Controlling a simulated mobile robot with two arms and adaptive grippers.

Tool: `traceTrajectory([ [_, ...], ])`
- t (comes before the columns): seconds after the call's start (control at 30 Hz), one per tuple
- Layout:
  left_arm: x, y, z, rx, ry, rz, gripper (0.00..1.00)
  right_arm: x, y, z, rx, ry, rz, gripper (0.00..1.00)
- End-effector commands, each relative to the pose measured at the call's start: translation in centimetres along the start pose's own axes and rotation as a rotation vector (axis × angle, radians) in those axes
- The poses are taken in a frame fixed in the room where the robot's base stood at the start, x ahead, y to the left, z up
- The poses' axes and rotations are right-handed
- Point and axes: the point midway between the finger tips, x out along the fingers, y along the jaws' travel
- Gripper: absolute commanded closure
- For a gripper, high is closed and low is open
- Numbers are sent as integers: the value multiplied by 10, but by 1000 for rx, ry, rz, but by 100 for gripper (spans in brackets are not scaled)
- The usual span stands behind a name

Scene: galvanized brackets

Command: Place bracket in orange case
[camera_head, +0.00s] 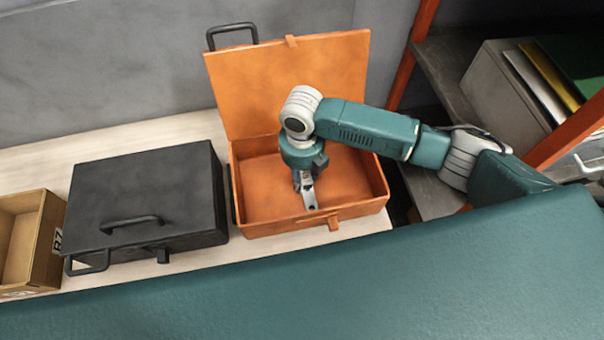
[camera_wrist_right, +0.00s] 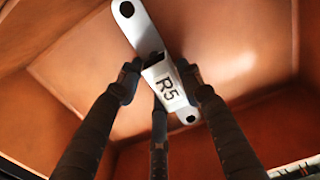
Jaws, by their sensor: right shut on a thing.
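The orange case (camera_head: 372,206) stands open on the pale table, its lid (camera_head: 290,75) raised at the back. My right gripper (camera_head: 304,182) reaches down into the case from above. In the right wrist view, its dark fingers (camera_wrist_right: 163,85) are shut on a silvery bracket (camera_wrist_right: 150,35). The bracket is a flat strip with a hole at each end and a label reading R5. In the head view the bracket (camera_head: 309,197) shows below the fingers, inside the case outline. I cannot tell whether it touches the case floor. My left gripper is not in view.
A closed black case (camera_head: 145,195) stands just left of the orange case. A cardboard box (camera_head: 45,240) is at the far left. A shelf (camera_head: 440,70) with a grey bin and folders stands at the right, with orange posts.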

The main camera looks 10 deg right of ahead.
Motion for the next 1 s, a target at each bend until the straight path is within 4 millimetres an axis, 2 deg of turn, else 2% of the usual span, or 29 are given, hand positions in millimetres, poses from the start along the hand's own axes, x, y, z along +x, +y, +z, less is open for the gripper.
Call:
traceTrajectory([
  [0.17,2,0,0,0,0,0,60,2,0,0,0,-1,1,100],
  [0.2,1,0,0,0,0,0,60,3,0,0,0,0,0,60],
  [0.3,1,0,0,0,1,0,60,2,0,0,0,0,0,45],
  [0.67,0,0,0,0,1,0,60,-4,0,0,0,-1,1,45],
  [0.77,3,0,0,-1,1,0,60,-17,1,1,-1,-3,2,45],
  [1.0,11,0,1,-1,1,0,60,-68,0,2,-1,-5,2,45],
])
